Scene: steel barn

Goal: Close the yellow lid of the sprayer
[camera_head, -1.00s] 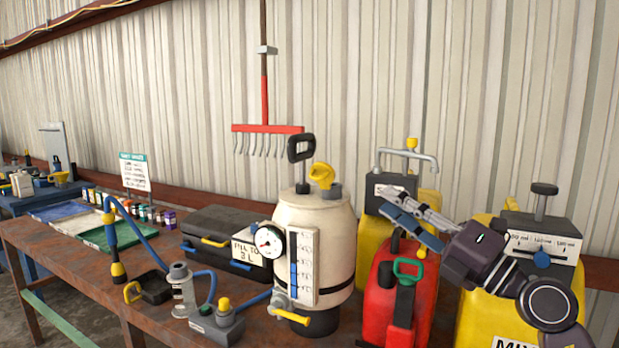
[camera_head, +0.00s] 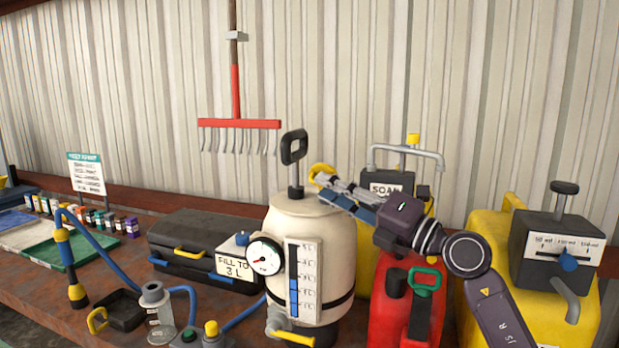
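The lid's hinge and the filler opening are hidden behind the fingers. My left gripper is not in view.
A red can (camera_head: 389,302) with a green handle stands close right of the sprayer, under my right arm. Yellow containers (camera_head: 485,245) stand behind and farther right. A black case (camera_head: 197,232) with a "FILL TO 3 L" card lies left. A red rake (camera_head: 238,124) hangs above.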

